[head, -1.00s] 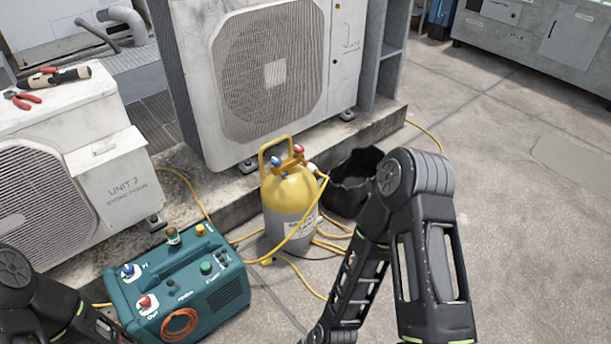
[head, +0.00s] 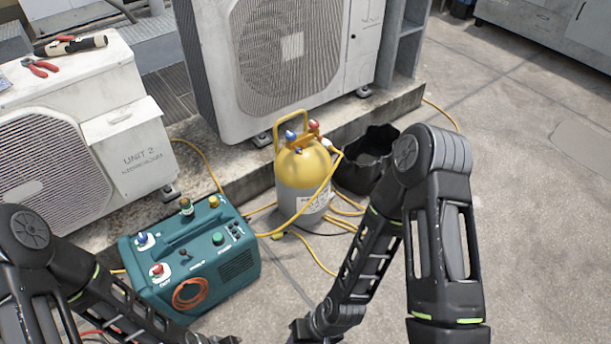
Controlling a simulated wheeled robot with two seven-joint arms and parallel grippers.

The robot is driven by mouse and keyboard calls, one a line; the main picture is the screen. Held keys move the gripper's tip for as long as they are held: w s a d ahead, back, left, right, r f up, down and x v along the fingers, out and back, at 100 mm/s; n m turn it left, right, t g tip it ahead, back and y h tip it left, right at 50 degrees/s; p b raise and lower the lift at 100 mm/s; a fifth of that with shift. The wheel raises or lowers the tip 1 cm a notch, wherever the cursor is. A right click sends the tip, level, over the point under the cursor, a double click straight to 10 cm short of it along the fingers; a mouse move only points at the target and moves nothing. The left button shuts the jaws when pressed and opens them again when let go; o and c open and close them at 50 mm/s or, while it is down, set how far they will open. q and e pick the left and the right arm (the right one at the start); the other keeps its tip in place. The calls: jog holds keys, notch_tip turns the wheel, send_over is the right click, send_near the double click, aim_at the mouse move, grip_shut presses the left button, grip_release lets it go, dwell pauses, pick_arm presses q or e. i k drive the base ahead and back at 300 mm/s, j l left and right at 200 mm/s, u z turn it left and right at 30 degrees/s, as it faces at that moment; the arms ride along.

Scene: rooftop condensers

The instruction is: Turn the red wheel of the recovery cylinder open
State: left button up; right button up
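The recovery cylinder (head: 301,170) stands upright on the concrete, with a yellow top, a grey lower body and a yellow handle. Its small red wheel (head: 314,125) sits at the top right, beside a blue wheel (head: 291,136). I cannot tell how far the red wheel is turned. My two arms reach down to the bottom edge of the head view, left and right of the cylinder. Neither arm touches the cylinder.
A teal recovery machine (head: 228,242) stands left of the cylinder. Yellow hoses (head: 317,255) loop around the cylinder's foot. A black bucket (head: 352,176) is close behind it on the right. Condenser units (head: 218,70) stand behind. Pliers (head: 40,67) lie on the left unit. Open floor is at right.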

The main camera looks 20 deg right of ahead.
aim_at(314, 124)
jog(key=i+l+z, duration=0.75)
jog(key=i, duration=0.25)
jog(key=i+l+z, duration=0.35)
jog(key=i, duration=0.2)
